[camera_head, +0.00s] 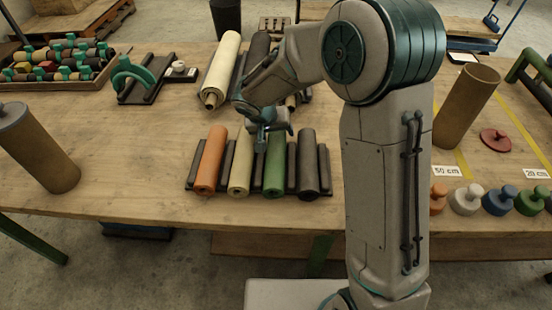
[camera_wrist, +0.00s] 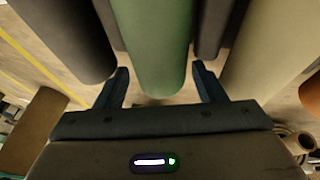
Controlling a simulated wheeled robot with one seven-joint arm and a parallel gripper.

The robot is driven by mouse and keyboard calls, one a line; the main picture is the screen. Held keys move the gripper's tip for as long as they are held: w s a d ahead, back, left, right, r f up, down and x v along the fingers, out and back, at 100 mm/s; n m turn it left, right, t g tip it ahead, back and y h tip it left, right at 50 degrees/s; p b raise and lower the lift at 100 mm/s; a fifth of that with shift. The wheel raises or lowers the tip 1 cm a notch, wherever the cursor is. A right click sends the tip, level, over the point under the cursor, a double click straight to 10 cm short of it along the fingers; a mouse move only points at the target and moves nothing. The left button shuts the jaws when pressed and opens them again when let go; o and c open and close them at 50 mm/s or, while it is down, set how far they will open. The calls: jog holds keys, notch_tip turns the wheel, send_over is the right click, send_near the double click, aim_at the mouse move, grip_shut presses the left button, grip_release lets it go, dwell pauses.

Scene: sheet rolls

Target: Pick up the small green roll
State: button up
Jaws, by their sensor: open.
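The small green roll (camera_head: 275,172) lies in a dark rack on the table, between a cream roll (camera_head: 241,168) and a black roll (camera_head: 307,165). An orange roll (camera_head: 211,162) lies at the rack's left end. My gripper (camera_head: 262,140) is above the far part of the rack, near the green and cream rolls. In the wrist view the green roll (camera_wrist: 152,45) reaches down between the two open fingers of my gripper (camera_wrist: 160,85), with a gap on each side. Nothing is gripped. My arm hides part of the far area.
Larger cream (camera_head: 221,70) and dark rolls lie behind the rack. A tray of small rolls (camera_head: 58,62) and a green-handled tool (camera_head: 132,75) are at left. A brown tube (camera_head: 40,148) stands front left, another (camera_head: 466,107) at right near several knobbed weights (camera_head: 466,200). The table front is clear.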

jog(key=shift+w+d+f, duration=0.1)
jog(key=shift+f, duration=0.15)
jog(key=c, duration=1.1)
jog(key=shift+r, duration=0.1)
